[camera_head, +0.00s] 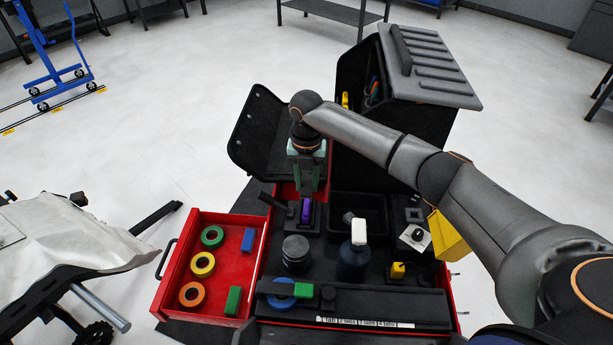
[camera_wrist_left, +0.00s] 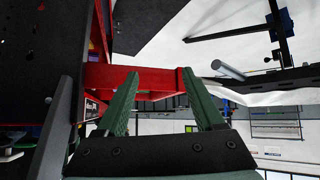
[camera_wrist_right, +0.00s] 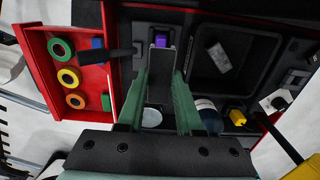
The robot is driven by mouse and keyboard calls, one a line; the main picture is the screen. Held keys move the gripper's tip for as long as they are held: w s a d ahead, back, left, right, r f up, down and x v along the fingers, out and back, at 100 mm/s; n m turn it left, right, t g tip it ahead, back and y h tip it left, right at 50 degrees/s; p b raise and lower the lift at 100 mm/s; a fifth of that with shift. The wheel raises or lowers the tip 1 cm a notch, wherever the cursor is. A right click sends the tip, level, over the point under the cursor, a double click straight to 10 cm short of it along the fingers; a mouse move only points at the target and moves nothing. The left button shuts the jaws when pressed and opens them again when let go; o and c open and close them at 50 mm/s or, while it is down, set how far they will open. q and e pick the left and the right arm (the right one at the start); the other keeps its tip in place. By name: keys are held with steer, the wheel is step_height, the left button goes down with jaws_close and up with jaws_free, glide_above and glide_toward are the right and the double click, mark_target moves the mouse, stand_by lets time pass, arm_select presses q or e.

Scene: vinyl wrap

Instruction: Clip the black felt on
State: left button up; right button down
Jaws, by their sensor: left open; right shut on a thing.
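My right gripper (camera_head: 306,193) points down into the red-sided tool cart. Its green fingers (camera_wrist_right: 161,76) are closed about a small grey piece with a purple part (camera_wrist_right: 160,40) beyond the tips. The purple part (camera_head: 306,210) also shows just below the fingers in the head view. A black bar-like piece (camera_head: 274,203) lies just left of it, and also shows in the right wrist view (camera_wrist_right: 108,55). I cannot tell for sure whether this is the black felt. My left gripper (camera_wrist_left: 162,92) is open and empty beside the cart's red edge; the head view does not show it.
An open red drawer (camera_head: 178,283) holds green, yellow and orange tape rolls and small blocks. The raised grey lid (camera_head: 430,65) stands behind.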

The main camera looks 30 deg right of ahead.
mark_target(307, 204)
steer(key=shift+f+b, duration=1.05)
steer(key=shift+f, duration=1.15)
steer(key=shift+f, duration=1.05)
stand_by(0.8)
steer(key=shift+c, duration=2.4)
jaws_free()
steer(key=shift+r, duration=0.15)
step_height(307, 204, up, 12)
steer(key=shift+r+b, duration=0.15)
steer(key=shift+b, duration=0.25)
